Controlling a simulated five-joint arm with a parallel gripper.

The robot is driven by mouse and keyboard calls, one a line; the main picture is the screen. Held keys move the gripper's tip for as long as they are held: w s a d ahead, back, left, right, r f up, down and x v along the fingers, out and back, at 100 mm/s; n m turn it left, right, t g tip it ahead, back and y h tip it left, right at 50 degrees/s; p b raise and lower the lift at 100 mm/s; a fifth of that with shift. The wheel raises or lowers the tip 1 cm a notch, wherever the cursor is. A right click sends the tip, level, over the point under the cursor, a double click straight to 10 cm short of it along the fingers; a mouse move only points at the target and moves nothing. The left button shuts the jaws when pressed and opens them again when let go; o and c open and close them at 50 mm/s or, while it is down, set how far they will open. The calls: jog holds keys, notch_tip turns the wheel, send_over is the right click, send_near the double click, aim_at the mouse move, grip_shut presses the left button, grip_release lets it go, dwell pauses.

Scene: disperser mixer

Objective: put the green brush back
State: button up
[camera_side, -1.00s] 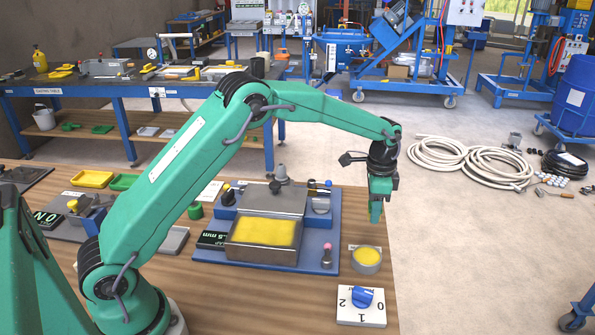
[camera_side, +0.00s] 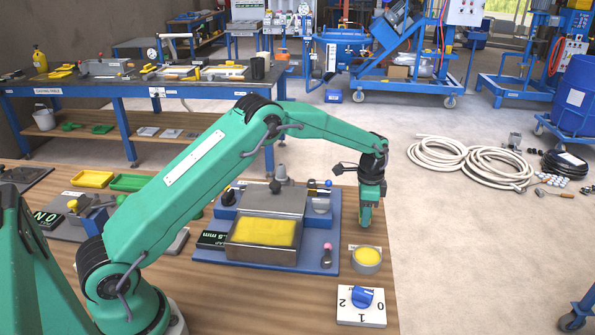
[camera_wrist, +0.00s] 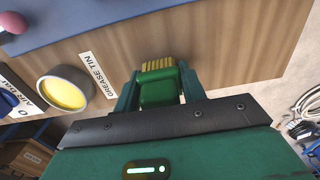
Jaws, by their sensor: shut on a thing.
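My gripper (camera_side: 365,217) is above the right edge of the wooden table, just behind the grease tin (camera_side: 366,259), with its fingers pointing down. In the wrist view my gripper (camera_wrist: 160,92) is shut on the green brush (camera_wrist: 157,88), a green block with yellow bristles (camera_wrist: 157,64) facing away from the wrist. The brush is hard to make out in the side view. The grease tin also shows in the wrist view (camera_wrist: 66,92), left of the brush, beside a label reading GREASE TIN. A green tray (camera_side: 130,182) lies at the table's back left.
A blue fixture (camera_side: 210,255) with a metal box of yellow material (camera_side: 265,233) stands left of my gripper. A white dial plate (camera_side: 361,307) lies in front of the tin. A yellow tray (camera_side: 92,179) is at the back left.

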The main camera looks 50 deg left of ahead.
jog(key=shift+f, duration=0.65)
jog(key=shift+f, duration=0.15)
jog(key=o, duration=1)
notch_tip(320, 180, up, 12)
jog(key=shift+r, duration=0.2)
dwell(0.3)
